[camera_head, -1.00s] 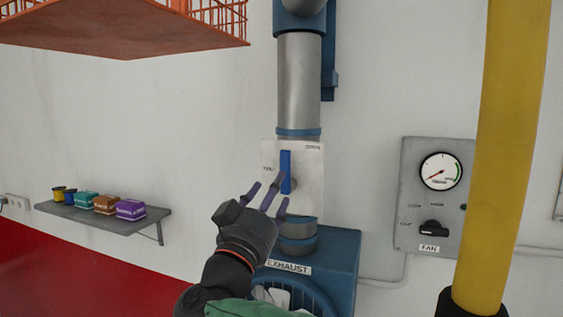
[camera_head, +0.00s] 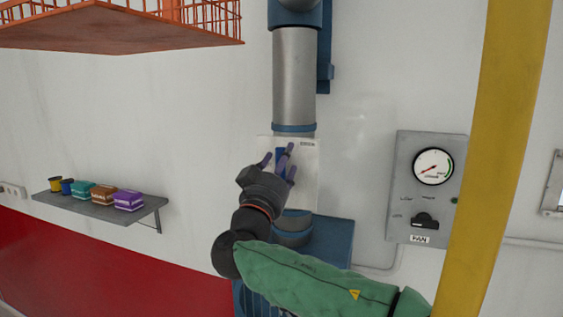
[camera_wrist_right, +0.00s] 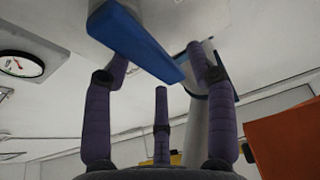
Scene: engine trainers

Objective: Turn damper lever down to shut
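The damper lever (camera_head: 279,154) is a blue bar standing upright on a white plate (camera_head: 307,180) on the exhaust duct. My right gripper (camera_head: 281,164), with purple fingers, is in front of the plate and covers the lower part of the lever. In the right wrist view the blue lever (camera_wrist_right: 138,42) lies across the space between the open fingers of my right gripper (camera_wrist_right: 160,72). Two fingers are on either side of it and a third is lower. I cannot tell whether any finger touches it. My left gripper is not in view.
A yellow pole (camera_head: 500,150) stands at the right, in front of a grey fan panel (camera_head: 400,170) with a gauge. A grey shelf (camera_head: 105,211) with small boxes is at the left. An orange basket (camera_head: 120,35) hangs upper left. A blue exhaust housing (camera_head: 330,240) is below the plate.

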